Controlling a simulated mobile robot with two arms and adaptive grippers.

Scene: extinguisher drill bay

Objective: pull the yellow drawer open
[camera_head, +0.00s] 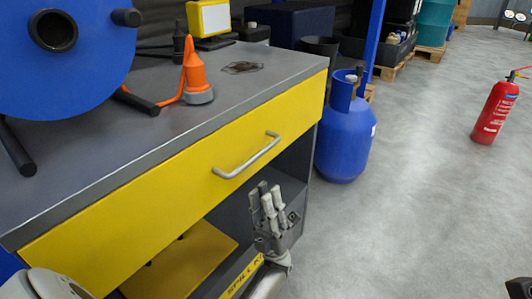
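The yellow drawer (180,192) is a long yellow front under the grey worktop (110,140) of a dark cabinet. It looks closed, its front running along under the worktop edge. Its silver bar handle (248,157) sits right of the middle and nothing is on it. My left gripper (265,191) is just below and in front of the handle, fingers pointing up. Its fingers stand apart with nothing seen between them, and it appears clear of the handle. My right gripper cannot be made out.
A blue reel (85,85), an orange cone-shaped tool (196,80) and a yellow box (208,18) stand on the worktop. A blue gas cylinder (345,140) stands right of the cabinet. A red extinguisher (494,112) is farther right. Open floor (410,210) lies to the right.

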